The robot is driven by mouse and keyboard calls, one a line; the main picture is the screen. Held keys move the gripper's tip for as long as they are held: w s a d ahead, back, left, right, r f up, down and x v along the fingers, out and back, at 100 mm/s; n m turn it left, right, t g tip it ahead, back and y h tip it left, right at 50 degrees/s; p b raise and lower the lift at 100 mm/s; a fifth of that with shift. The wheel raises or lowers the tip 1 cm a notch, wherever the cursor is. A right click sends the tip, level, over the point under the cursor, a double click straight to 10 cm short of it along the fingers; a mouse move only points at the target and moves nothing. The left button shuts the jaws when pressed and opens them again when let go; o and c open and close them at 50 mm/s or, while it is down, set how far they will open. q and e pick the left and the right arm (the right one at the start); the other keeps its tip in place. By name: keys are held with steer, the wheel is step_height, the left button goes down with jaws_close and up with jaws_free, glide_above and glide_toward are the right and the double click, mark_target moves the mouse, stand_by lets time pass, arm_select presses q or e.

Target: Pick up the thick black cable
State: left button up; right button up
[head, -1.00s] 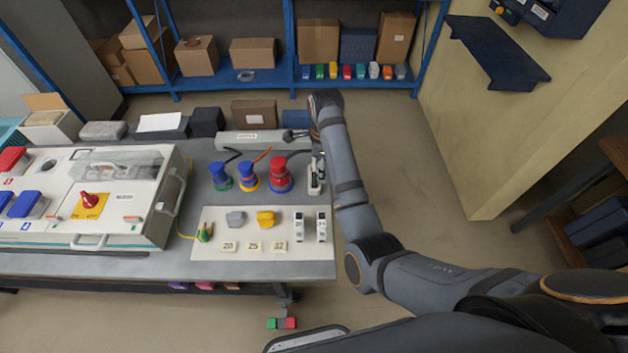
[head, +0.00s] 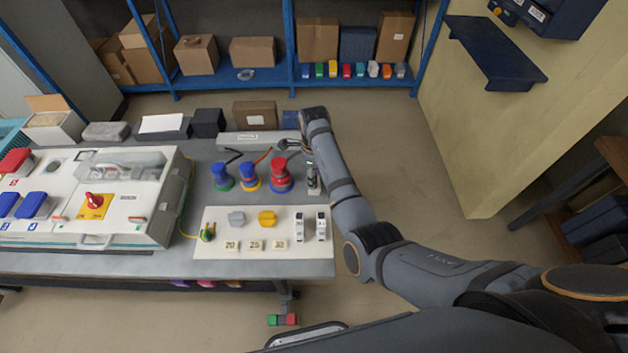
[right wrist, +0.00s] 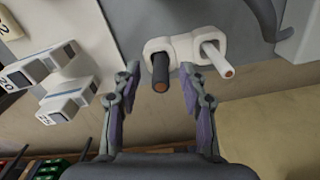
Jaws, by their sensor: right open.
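The thick black cable (right wrist: 160,76) shows its copper-coloured end in the right wrist view, standing in a white holder (right wrist: 185,46). A white cable (right wrist: 219,60) stands in the same holder to its right. My right gripper (right wrist: 159,84) is open, with one finger on each side of the black cable's end. In the head view the holder (head: 314,185) is at the table's right side, partly covered by my right arm. My right fingers are hard to make out there. My left gripper is in neither view.
A white board (head: 213,245) with breakers (head: 321,226) lies in front. A white socket box (head: 150,220) fills the table's left. Floor right of the table is clear.

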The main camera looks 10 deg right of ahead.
step_height(320, 180, down, 2)
steer(key=shift+f, duration=0.1)
jaws_close()
steer(key=shift+r, duration=0.2)
